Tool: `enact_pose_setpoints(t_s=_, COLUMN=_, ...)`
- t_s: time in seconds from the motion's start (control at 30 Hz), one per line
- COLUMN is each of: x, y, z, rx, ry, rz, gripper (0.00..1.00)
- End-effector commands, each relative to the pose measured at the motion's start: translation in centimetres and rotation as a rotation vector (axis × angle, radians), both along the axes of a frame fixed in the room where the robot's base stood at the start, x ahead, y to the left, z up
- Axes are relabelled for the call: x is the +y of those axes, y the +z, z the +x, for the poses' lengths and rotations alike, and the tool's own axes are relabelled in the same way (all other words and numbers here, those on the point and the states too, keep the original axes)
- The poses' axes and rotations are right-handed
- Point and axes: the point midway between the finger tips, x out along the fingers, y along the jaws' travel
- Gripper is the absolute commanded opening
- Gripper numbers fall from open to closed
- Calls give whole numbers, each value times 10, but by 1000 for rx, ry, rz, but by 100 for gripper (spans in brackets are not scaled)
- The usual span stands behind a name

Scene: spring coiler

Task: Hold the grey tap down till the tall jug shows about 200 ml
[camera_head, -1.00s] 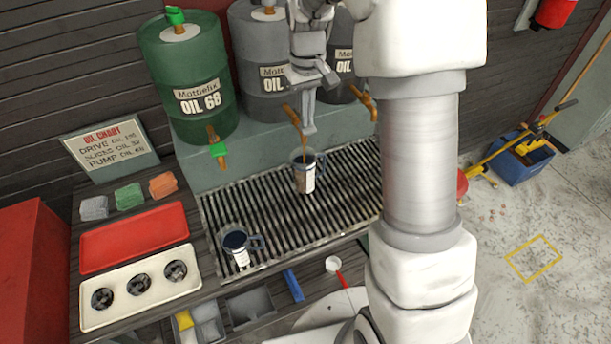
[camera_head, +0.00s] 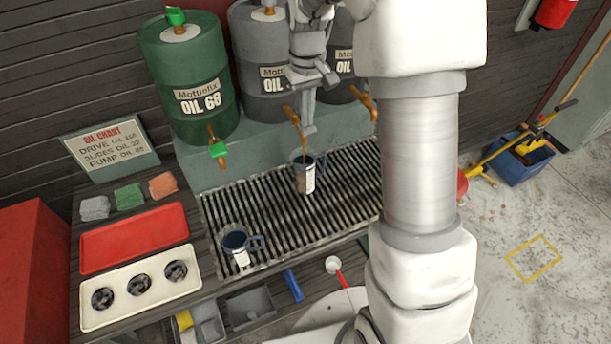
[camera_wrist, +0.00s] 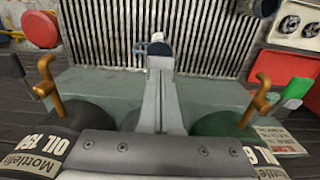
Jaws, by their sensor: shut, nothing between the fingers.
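The tall jug (camera_head: 305,178) stands upright on the slatted grate, below the middle grey drum (camera_head: 258,75). It has a pale scale strip; the level on it is too small to read. An amber stream of oil (camera_head: 302,146) runs down towards its mouth. My gripper (camera_head: 309,131) is shut and empty, over the grey drum's tap and just above the jug. The tap is mostly hidden behind it, so I cannot make out their contact. In the wrist view my shut fingers (camera_wrist: 160,75) point towards the jug's dark mouth (camera_wrist: 159,48).
A second, shorter jug (camera_head: 238,249) stands on the grate at front left. The green drum (camera_head: 188,80) is to the left, with a green-handled tap (camera_head: 218,150). Another brown tap (camera_head: 368,101) is to the right. A red tray (camera_head: 134,238) and rags lie left of the grate.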

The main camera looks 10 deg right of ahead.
Motion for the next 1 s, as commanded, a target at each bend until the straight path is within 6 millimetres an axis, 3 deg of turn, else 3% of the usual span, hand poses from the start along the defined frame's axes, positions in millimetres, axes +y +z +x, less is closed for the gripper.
enact_pose_setpoints(t_s=0.5, x=0, y=70, z=0, rx=1, ry=0, rz=0, gripper=0)
enact_pose_setpoints(t_s=1.0, x=0, y=69, z=0, rx=0, ry=0, rz=0, gripper=0)
